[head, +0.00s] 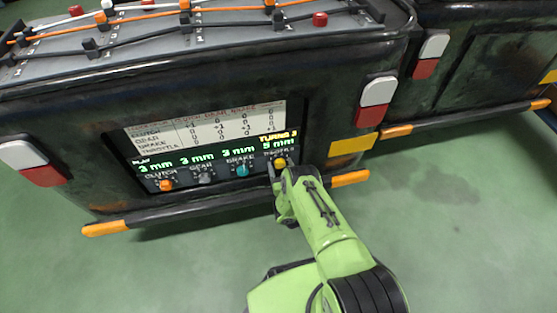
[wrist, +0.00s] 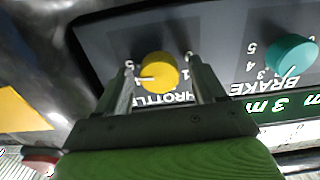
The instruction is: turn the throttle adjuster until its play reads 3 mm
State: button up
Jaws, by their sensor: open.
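The throttle adjuster (wrist: 158,68) is a round yellow knob with a white pointer line, at the right end of the panel's knob row; it also shows in the head view (head: 280,162). The display above it reads 5 mm (head: 278,145) for the throttle, with "TURNS 3" over it. My gripper (wrist: 160,75) is open, its two fingers on either side of the yellow knob. I cannot tell whether either finger touches it. My green arm reaches up to the panel from the lower right in the head view.
The orange clutch knob (head: 166,185), grey gear knob (head: 205,178) and teal brake knob (head: 242,170) sit to the left; their readings are 3 mm each. A printed table (head: 205,125) is above. Orange bars (head: 350,179) stick out below the panel.

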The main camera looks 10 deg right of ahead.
jog(key=shift+s, duration=0.1)
jog(key=c, duration=1.1)
jog(key=shift+o, duration=0.2)
jog(key=shift+n, duration=0.3)
jog(key=n+p, duration=0.1)
jog(key=n, duration=0.2)
jog(key=shift+a+r, duration=0.1)
jog(key=n+p, duration=0.1)
jog(key=n, duration=0.4)
jog(key=n+p, duration=0.1)
jog(key=n, duration=0.2)
jog(key=shift+n, duration=0.3)
jog(key=shift+a+f+n, duration=0.1)
jog(key=shift+f+n, duration=0.1)
jog(key=shift+n, duration=1.6)
